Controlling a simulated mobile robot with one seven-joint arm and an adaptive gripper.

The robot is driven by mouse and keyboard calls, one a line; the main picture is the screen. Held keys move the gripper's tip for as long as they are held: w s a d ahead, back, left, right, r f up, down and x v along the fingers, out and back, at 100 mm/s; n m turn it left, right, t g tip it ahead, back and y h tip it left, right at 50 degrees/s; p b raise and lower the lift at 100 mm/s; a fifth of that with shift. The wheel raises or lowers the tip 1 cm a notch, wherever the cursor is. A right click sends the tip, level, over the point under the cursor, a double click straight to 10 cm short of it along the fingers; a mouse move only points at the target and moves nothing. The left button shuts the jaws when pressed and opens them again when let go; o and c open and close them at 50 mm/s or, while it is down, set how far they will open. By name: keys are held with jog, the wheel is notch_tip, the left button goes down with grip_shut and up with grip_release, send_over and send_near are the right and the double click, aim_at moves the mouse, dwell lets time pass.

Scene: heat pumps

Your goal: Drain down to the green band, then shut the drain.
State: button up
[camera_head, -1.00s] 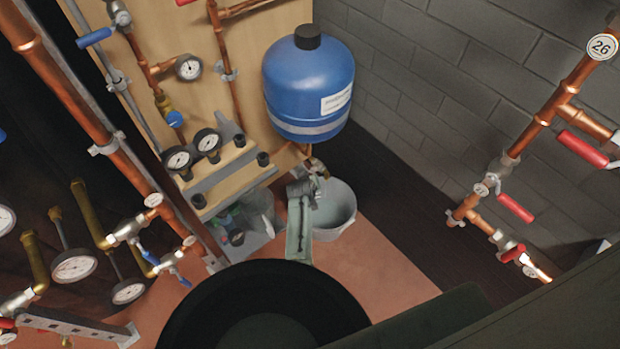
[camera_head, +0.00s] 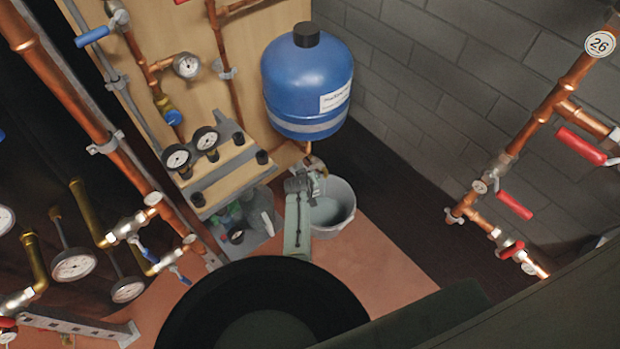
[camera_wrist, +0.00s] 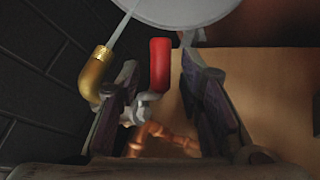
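The drain valve's red lever (camera_wrist: 160,64) stands between the two fingers of my gripper (camera_wrist: 160,100) in the wrist view. The fingers are apart, with clear space on the right side of the lever. The brass drain spout (camera_wrist: 97,75) is left of the lever, and a thin pale stream runs from it toward the bucket (camera_wrist: 180,8).
Two more gauges (camera_head: 177,157) (camera_head: 206,139) stand on the stepped block left of my gripper. Copper pipes with red levers (camera_head: 515,205) run at the right, and other pipes and gauges (camera_head: 73,264) fill the left. Dark floor (camera_head: 400,200) lies open right of the bucket.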

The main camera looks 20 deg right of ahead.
jog(key=shift+s, duration=0.1)
jog(key=v, duration=1.2)
dwell(0.4)
